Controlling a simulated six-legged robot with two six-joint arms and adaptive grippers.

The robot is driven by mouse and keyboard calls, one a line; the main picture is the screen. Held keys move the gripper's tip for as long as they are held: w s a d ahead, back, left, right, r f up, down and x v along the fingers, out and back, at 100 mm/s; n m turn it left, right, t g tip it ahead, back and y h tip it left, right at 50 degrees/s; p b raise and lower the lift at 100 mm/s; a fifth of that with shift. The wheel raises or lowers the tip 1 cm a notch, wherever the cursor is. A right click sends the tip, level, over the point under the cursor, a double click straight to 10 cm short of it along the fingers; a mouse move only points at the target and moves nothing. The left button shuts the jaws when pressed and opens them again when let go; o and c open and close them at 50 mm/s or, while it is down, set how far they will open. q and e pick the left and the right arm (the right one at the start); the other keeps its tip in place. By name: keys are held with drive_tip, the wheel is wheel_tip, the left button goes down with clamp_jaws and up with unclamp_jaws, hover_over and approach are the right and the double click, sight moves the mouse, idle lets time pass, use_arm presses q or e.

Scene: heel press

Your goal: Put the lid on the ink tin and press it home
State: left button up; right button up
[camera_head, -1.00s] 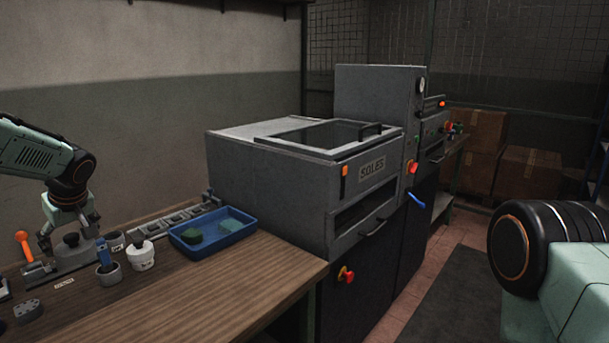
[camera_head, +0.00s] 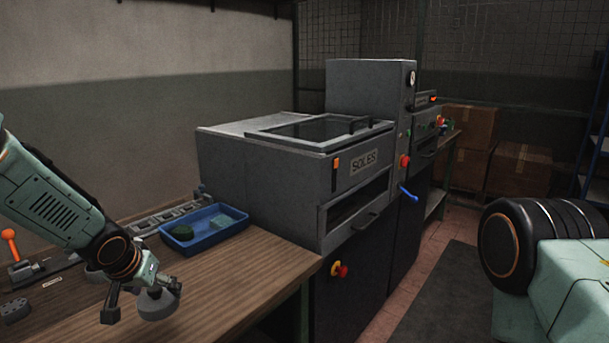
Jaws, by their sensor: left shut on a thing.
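My left gripper (camera_head: 140,294) is at the lower left, above the front part of the workbench. It is shut on a grey round piece (camera_head: 157,304), which looks like the lid; the fingers partly cover it. I cannot make out the ink tin for certain: my left arm and gripper cover the small pots behind them. My right gripper is out of view; only part of my right arm shows at the right edge.
A blue tray (camera_head: 205,243) with green pieces lies on the wooden workbench (camera_head: 235,297). An orange-knobbed lever (camera_head: 10,240) stands at the left. The grey press (camera_head: 270,190) stands right of the bench. The bench's front right is clear.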

sight(167, 305)
use_arm(q)
drive_tip(key=shift+m+h, duration=0.5)
drive_tip(key=shift+m, duration=0.2)
drive_tip(key=s+d+f, duration=0.1)
drive_tip(key=s+d, duration=0.1)
drive_tip(key=d, duration=0.1)
drive_tip(key=shift+s+f+b, duration=0.25)
drive_tip(key=shift+f+b, duration=0.1)
drive_tip(key=shift+s+d+f+m, duration=0.1)
drive_tip(key=shift+s+d+m, duration=0.05)
drive_tip(key=shift+s+d, duration=0.3)
drive_tip(key=shift+s+d+f+m, duration=0.15)
drive_tip(key=shift+s+d, duration=0.1)
drive_tip(key=shift+d, duration=0.3)
drive_tip(key=s+d+f+b, duration=0.3)
drive_tip(key=s+d, duration=0.1)
drive_tip(key=s, duration=0.3)
drive_tip(key=s+d+f+m+b, duration=0.1)
drive_tip(key=s+d+f+b, duration=0.2)
drive_tip(key=s, duration=0.5)
drive_tip(key=shift+d+f+h+b, duration=0.3)
drive_tip(key=shift+d+f+h, duration=0.1)
drive_tip(key=shift+f, duration=0.2)
